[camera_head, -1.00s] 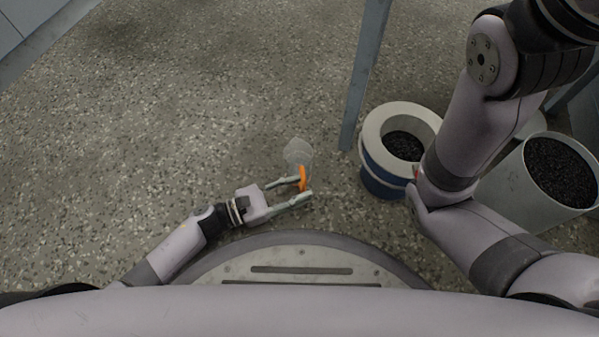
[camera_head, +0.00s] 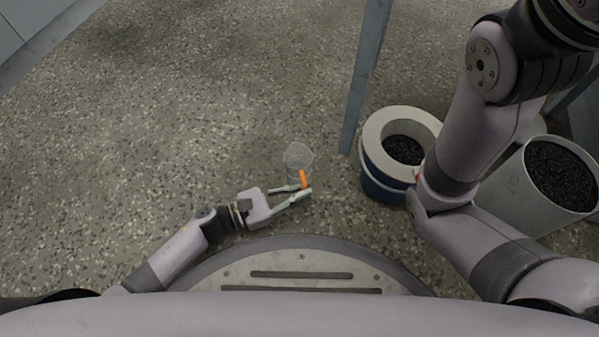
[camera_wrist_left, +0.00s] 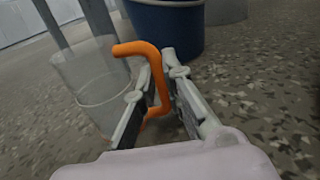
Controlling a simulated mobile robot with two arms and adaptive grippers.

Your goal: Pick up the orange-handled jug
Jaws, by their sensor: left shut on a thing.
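The clear jug (camera_head: 298,156) with an orange handle (camera_head: 303,179) stands on the speckled floor in front of my base. My left gripper (camera_head: 305,188) is shut on the handle from the near left side. In the left wrist view the handle (camera_wrist_left: 157,75) passes between the two fingers (camera_wrist_left: 152,82), and the clear jug body (camera_wrist_left: 90,85) is to their left. The jug looks upright and empty. I cannot tell whether its bottom touches the floor. My right gripper is not in view; only its arm shows at the right.
A blue bucket with a pale rim (camera_head: 372,140), holding dark granules, stands right of the jug. It also shows in the wrist view (camera_wrist_left: 165,30). A grey bin (camera_head: 515,190) of dark granules stands farther right. A blue-grey post (camera_head: 362,85) rises behind. Floor at left is clear.

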